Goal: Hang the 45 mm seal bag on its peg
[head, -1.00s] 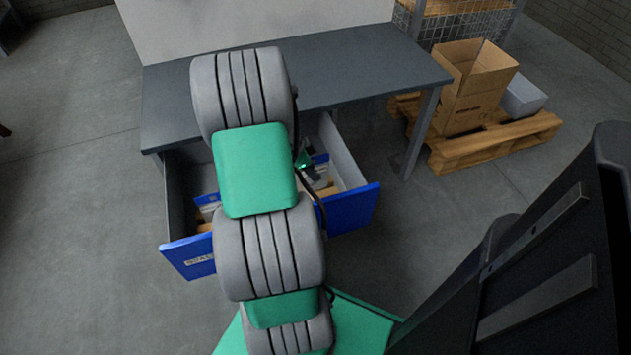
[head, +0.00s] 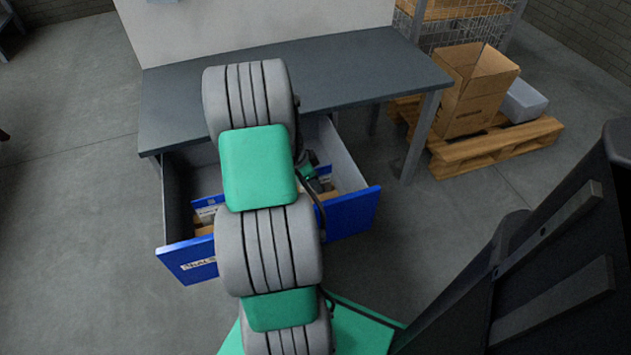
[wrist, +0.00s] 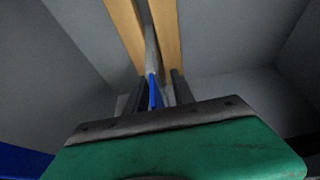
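My gripper (wrist: 159,98) points down into an open drawer (head: 350,212) with a blue front. In the wrist view its two dark fingers stand apart, one on each side of a thin upright item with a blue edge (wrist: 153,92). This may be a seal bag seen edge-on; no size can be read. I see a gap beside it and no clear grip. In the head view my arm hides most of the gripper. Blue-and-white cards or bags (head: 207,211) show in the drawer's left part. No peg can be made out.
Wooden dividers (wrist: 167,35) run inside the drawer close to my fingers, between grey drawer walls (wrist: 235,40). The grey bench top (head: 375,70) overhangs behind. A pallet (head: 490,148) with a cardboard box (head: 470,100) stands at the right. The floor in front of the pallet is clear.

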